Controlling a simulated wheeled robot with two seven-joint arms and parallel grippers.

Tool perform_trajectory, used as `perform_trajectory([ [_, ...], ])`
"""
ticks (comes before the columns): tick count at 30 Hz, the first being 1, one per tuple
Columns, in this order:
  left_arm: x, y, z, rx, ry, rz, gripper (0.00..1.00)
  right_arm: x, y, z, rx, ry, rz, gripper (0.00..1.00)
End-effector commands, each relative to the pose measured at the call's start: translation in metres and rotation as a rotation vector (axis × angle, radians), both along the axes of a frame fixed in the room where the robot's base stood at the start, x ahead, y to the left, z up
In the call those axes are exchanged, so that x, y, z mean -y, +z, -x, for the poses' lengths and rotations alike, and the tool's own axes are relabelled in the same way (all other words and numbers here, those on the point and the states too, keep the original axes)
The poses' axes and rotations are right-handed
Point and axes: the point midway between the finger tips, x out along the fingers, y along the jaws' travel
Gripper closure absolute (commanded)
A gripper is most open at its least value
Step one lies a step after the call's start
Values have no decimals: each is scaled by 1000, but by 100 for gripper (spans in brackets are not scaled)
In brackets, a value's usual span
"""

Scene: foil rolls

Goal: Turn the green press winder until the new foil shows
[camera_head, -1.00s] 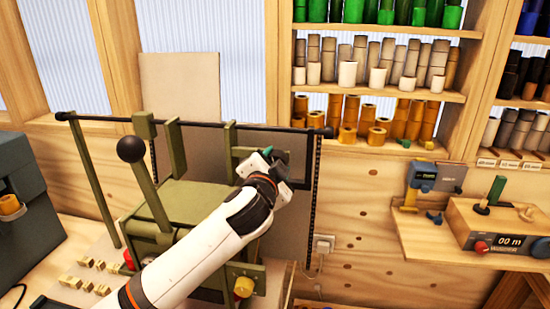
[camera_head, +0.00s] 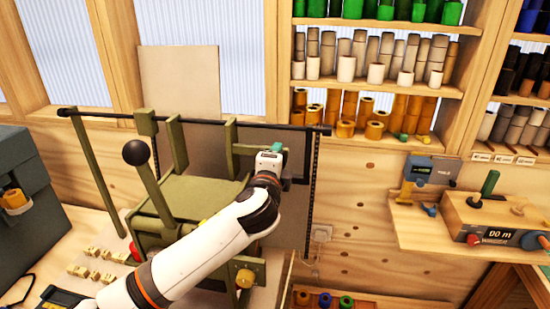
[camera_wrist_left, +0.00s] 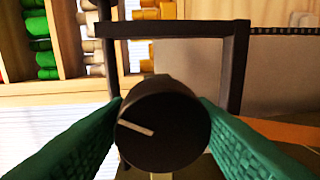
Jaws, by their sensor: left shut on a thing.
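The green press (camera_head: 195,195) stands on the bench at left, with a ball-topped lever (camera_head: 135,152) and a dark bar across its top. My left gripper (camera_head: 277,148) is at the right end of the press, by its side arm. In the left wrist view, its teal fingers (camera_wrist_left: 160,130) are shut on a round dark winder knob (camera_wrist_left: 175,105), one on each side. A pale line on the knob's face points left and slightly up. The head view mostly hides the knob behind the gripper. I cannot make out any foil pattern. My right gripper is not in view.
Small brass type blocks (camera_head: 85,268) lie on the bench left of the press. A shelf of foil rolls (camera_head: 375,60) fills the back wall. A counter box (camera_head: 490,225) reading 00 m sits on a side shelf at right. A low tray of rolls (camera_head: 325,300) is at the bottom.

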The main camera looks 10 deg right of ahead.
Motion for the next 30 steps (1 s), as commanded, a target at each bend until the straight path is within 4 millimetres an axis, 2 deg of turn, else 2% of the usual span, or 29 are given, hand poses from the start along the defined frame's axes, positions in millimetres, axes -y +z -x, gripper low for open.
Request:
perform_trajectory([
  [19,0,-2,0,19,-1,-52,75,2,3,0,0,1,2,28],
  [20,0,-2,0,19,-1,-52,50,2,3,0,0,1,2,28],
  [23,0,-2,0,19,-1,-52,34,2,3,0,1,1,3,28],
  [24,0,-1,0,20,-1,-51,30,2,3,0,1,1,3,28],
  [30,0,-1,0,21,-1,-50,30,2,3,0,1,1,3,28],
])
